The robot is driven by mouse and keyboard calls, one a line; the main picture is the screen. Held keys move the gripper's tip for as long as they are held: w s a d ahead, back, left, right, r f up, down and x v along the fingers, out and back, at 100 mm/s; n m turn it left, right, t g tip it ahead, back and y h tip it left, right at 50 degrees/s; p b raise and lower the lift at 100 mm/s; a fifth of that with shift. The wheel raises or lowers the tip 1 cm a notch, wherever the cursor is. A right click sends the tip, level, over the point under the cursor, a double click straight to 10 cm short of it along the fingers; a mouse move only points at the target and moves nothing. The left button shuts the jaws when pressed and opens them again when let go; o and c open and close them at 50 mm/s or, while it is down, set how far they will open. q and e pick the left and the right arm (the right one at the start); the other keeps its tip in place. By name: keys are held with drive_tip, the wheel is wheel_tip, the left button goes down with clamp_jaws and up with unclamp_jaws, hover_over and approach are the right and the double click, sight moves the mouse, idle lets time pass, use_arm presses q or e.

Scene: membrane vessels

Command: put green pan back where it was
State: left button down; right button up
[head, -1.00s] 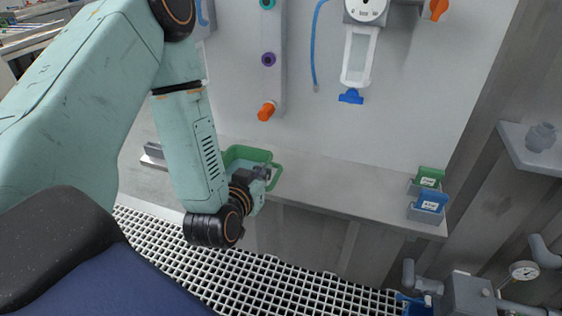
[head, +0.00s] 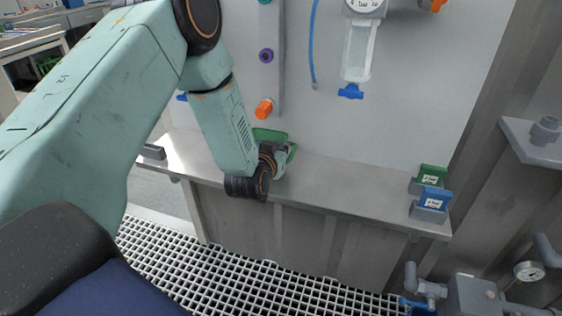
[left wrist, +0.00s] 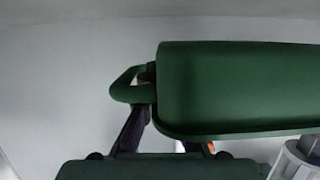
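The green pan (head: 270,134) is mostly hidden behind my left gripper in the head view. It is over the back of the grey ledge, close to the wall, below the orange knob. In the left wrist view the pan (left wrist: 240,88) fills the upper right, with its loop handle (left wrist: 122,90) at its left. My left gripper (head: 284,154) is at the handle, its dark fingers closed about it. Whether the pan touches the ledge or wall cannot be told. My right gripper is out of both views.
The grey ledge (head: 335,183) is clear to the right as far as a green label block (head: 432,176) and a blue label block (head: 433,200). A grey holder (head: 152,152) stands at its left end. A filter housing (head: 358,50) and an orange knob (head: 264,109) project from the wall.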

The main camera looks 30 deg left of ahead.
use_arm(q)
wheel_tip(320, 180, down, 3)
drive_tip(key=shift+f+b, duration=0.2)
drive_tip(key=shift+b, duration=0.5)
drive_tip(key=shift+w+f, duration=0.1)
drive_tip(key=shift+w, duration=0.1)
drive_tip(key=c, duration=1.5)
unclamp_jaws()
drive_tip(key=shift+f, duration=0.15)
drive_tip(key=shift+s, duration=0.1)
